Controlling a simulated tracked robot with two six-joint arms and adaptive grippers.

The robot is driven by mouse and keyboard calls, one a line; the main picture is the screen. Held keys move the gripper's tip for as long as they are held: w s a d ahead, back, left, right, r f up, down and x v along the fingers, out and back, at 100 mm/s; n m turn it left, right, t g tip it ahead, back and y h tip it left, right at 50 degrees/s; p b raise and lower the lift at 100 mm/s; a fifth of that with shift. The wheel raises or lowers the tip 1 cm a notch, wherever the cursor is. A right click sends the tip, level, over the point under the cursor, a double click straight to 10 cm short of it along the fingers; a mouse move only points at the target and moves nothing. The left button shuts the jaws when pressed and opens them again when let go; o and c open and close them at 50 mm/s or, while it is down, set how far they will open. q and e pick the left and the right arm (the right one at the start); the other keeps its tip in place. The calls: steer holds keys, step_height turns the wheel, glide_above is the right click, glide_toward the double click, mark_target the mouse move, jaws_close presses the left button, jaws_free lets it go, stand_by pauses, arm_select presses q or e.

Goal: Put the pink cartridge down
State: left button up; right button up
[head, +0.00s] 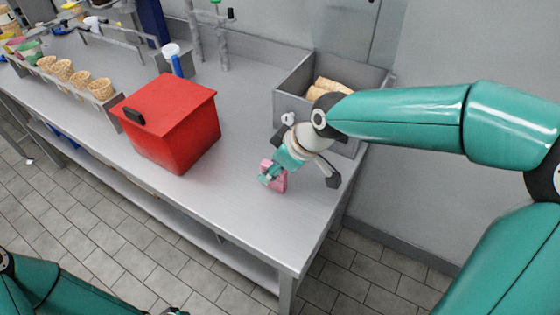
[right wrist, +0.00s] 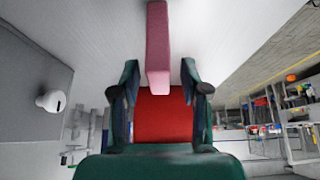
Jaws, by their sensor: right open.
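The pink cartridge (head: 280,181) is at the table top near its right end, partly hidden by my right gripper (head: 271,174). In the right wrist view the cartridge (right wrist: 158,38) shows as a long pink bar between the two fingers of the right gripper (right wrist: 159,75). The fingers are spread, with a gap on each side of the cartridge. Its far end runs out of that picture at the top.
A red lidded box (head: 172,120) stands left of the cartridge and shows behind it in the right wrist view. A grey bin (head: 292,98) with tan pieces is behind the gripper. Several wicker cups (head: 80,80) line the left edge. The front right tabletop is clear.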

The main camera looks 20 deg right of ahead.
steer(key=v, duration=1.2)
